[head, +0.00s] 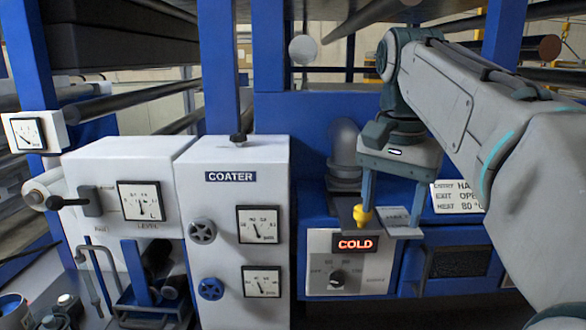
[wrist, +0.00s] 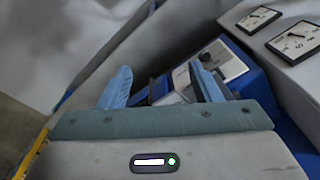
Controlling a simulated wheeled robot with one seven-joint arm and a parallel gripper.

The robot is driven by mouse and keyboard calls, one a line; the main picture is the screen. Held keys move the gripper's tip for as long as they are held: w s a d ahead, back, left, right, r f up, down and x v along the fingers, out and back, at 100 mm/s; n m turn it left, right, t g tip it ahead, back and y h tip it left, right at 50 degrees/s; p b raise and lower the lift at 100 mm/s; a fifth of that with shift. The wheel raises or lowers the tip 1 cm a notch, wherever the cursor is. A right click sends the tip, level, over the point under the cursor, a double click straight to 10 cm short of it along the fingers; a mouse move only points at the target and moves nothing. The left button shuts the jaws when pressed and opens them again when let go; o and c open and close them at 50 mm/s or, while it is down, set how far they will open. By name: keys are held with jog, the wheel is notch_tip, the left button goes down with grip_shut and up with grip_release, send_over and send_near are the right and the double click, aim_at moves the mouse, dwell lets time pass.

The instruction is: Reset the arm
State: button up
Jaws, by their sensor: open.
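My gripper (head: 391,208) hangs at the right of the head view, in front of the blue machine and above the white heater panel. It is open, with its two fingers apart and nothing seen between them. A yellow knob (head: 362,216) shows close beside the left finger; I cannot tell whether they touch. In the wrist view my gripper (wrist: 162,82) also shows its two blue-grey fingers spread. My arm reaches in from the right edge of the head view.
The heater panel (head: 347,276) has a lit COLD sign (head: 355,244). The white COATER cabinet (head: 235,190) with dials and knobs stands left of my gripper. A LEVEL unit (head: 130,190) is further left. A white sign (head: 458,197) is partly behind my arm.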

jog(key=s+f+n+t, duration=0.1)
jog(key=s+f+n, duration=0.2)
jog(key=f, duration=0.9)
jog(key=s+f+n+t, duration=0.1)
jog(key=s+f+n, duration=0.3)
jog(key=s+f, duration=0.3)
notch_tip(320, 180, down, 6)
jog(key=shift+s+r+t, duration=0.2)
jog(key=shift+s+t, duration=0.2)
jog(key=shift+d, duration=0.15)
